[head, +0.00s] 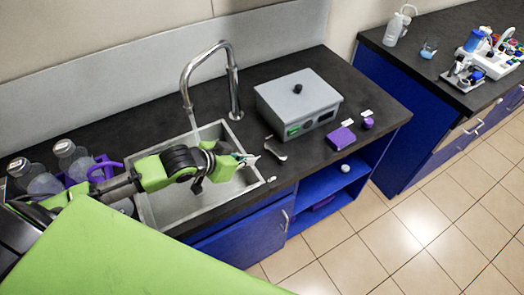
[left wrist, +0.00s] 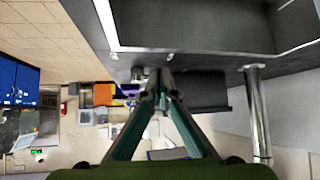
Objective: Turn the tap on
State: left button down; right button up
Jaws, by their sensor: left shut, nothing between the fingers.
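The tap (head: 232,80) is a tall chrome gooseneck at the back edge of the sink (head: 150,212), its spout hanging over the basin. In the left wrist view a chrome post (left wrist: 260,115), which looks like the tap's, stands to the right of the fingers. I cannot clearly make out a handle on the tap. My left gripper (head: 254,159) is shut and empty above the sink's right rim, apart from the tap. Its fingertips meet in the left wrist view (left wrist: 161,76). My right gripper is not in view.
A grey box device (head: 299,103) stands right of the tap. A small metal object (head: 275,151) lies near my left fingertips. A purple box (head: 341,138) sits farther right. Bottles (head: 73,160) stand left of the sink. Another bench (head: 440,75) is across a floor gap.

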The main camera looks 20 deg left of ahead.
aim_at(268, 149)
pick_arm(q)
jog(key=shift+w+d+f+p, duration=0.25)
jog(key=shift+w+d, duration=0.15)
jog(key=shift+w, duration=0.5)
jog(key=shift+w+d+f+p, duration=0.2)
jog(key=shift+w+d+f, duration=0.15)
jog(key=shift+w, duration=0.5)
jog(key=shift+w+d+f+p, duration=0.25)
jog(key=shift+w+d, duration=0.2)
jog(key=shift+w, duration=0.45)
jog(key=shift+r, duration=0.1)
jog(key=shift+w+d+r+p, duration=0.1)
jog(key=shift+w+r+p, duration=0.05)
jog(key=shift+w+p, duration=0.5)
jog(key=shift+w, duration=0.2)
jog(key=shift+f, duration=0.2)
